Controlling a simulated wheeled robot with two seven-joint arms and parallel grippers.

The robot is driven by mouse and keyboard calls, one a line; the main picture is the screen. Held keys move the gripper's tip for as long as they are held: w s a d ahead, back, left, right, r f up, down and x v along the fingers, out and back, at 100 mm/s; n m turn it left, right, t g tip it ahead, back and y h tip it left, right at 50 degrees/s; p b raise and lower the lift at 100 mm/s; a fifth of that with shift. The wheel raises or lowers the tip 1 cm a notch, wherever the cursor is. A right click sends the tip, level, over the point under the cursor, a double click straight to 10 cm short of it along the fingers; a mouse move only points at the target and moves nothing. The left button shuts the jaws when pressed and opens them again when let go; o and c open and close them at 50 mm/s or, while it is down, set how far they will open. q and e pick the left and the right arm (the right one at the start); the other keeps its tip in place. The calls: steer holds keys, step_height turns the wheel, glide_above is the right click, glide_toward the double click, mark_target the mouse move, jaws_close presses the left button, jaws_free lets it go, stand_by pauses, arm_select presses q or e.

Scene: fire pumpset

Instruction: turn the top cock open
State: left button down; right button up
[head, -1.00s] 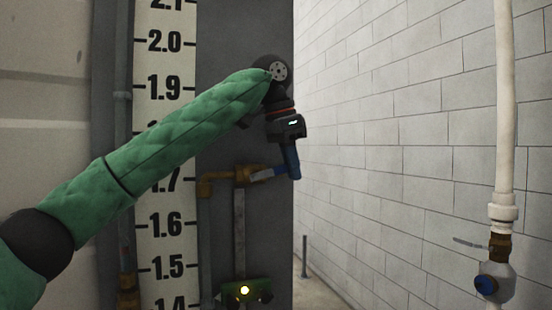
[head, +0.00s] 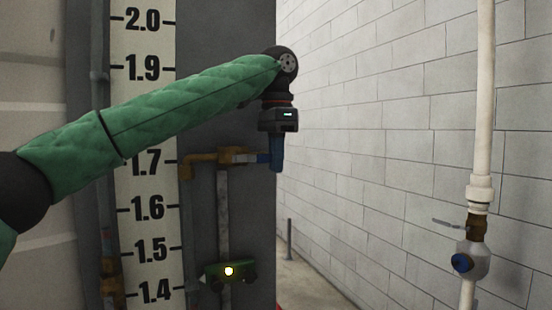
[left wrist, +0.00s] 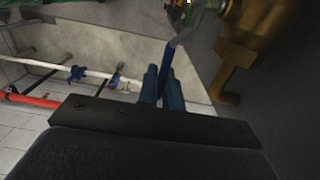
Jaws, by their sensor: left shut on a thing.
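The top cock is a brass valve (head: 235,156) on a brass pipe elbow in front of the grey panel, beside the 1.7 mark. Its blue handle (head: 263,158) points right, about level. My left gripper (head: 276,165) points down at the handle's outer end and is shut on it. In the left wrist view the blue handle (left wrist: 169,62) runs between the two blue fingers (left wrist: 163,90), and the brass body (left wrist: 245,40) is at upper right. The handle's end is partly hidden by the fingers. My right gripper is not in view.
A white pipe (head: 483,90) with a brass and blue-knobbed valve (head: 470,258) runs at right. Free room lies before the block wall (head: 380,130).

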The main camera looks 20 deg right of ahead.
arm_select(q)
steer(key=c, duration=1.6)
jaws_free()
steer(key=shift+f, duration=0.1)
steer(key=shift+o, duration=0.2)
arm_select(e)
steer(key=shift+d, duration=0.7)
